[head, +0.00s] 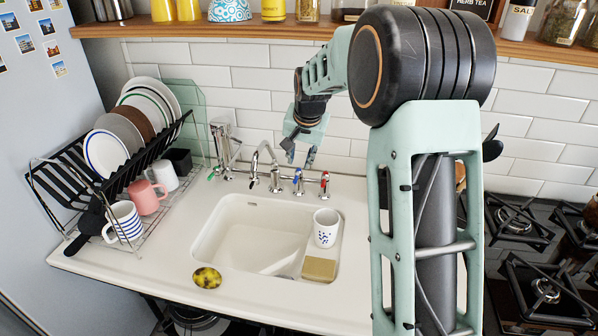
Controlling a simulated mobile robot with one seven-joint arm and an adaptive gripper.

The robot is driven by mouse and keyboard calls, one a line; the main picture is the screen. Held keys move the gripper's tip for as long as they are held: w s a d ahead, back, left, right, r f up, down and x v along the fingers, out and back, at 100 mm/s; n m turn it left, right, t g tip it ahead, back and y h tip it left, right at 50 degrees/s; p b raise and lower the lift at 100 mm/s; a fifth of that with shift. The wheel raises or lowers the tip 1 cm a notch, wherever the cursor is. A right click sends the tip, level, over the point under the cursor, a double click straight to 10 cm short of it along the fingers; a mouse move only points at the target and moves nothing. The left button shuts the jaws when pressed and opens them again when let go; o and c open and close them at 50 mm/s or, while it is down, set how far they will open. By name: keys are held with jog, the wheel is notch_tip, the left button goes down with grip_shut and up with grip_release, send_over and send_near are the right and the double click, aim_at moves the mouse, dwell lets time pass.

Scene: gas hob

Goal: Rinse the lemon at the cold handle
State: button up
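The blue-marked cold handle (298,181) stands behind the basin, just right of the curved spout (264,165). A red-marked handle (324,184) is to its right. My gripper (301,156) points down in front of the tiled wall and appears just above the blue handle. Its two fingers are apart with nothing between them. Whether a finger touches the handle cannot be told.
A white spotted cup (326,228) and a sponge (319,269) sit on the basin's right side. A dish rack (150,222) with plates and mugs fills the left counter. A shelf (230,30) with jars runs above. The gas hob (540,290) is at right.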

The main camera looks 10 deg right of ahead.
aim_at(296, 178)
jog(key=x, duration=0.9)
jog(key=shift+f, duration=0.15)
grip_shut()
